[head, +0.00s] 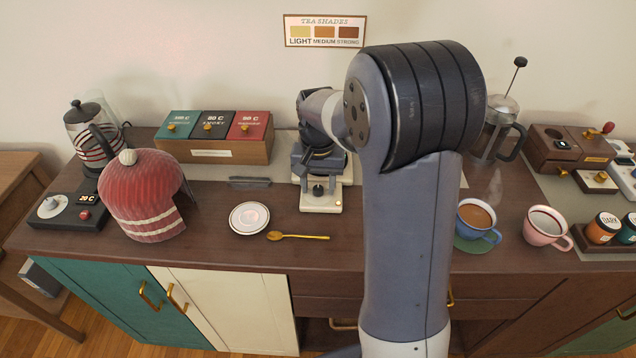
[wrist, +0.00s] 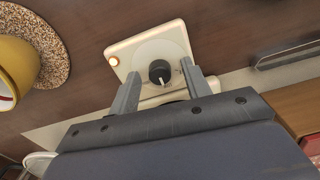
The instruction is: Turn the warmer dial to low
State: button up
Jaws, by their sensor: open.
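The warmer is a cream box with a black dial. In the head view the warmer (head: 322,204) stands at the counter's front middle, with its dial (head: 318,189) facing forward. In the wrist view the dial (wrist: 159,72) has a pale pointer mark and sits on a round light plate, and an orange light glows at the warmer's corner (wrist: 140,51). My gripper (wrist: 160,71) is open, with one finger on each side of the dial. I see small gaps between fingers and dial. In the head view my gripper (head: 318,168) is just behind the dial, partly hidden by my wrist.
A white saucer (head: 249,218) and a gold spoon (head: 298,236) lie left of the warmer. A red tea cozy (head: 145,200) stands further left. A blue cup (head: 478,221) and pink cup (head: 545,228) stand right. The wrist view shows a yellow cup (wrist: 14,65) on a speckled coaster.

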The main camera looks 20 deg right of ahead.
aim_at(318, 188)
notch_tip(318, 188, up, 11)
dwell(0.5)
jog(key=shift+f, duration=0.1)
notch_tip(318, 188, down, 11)
jog(key=shift+r, duration=0.1)
dwell(0.5)
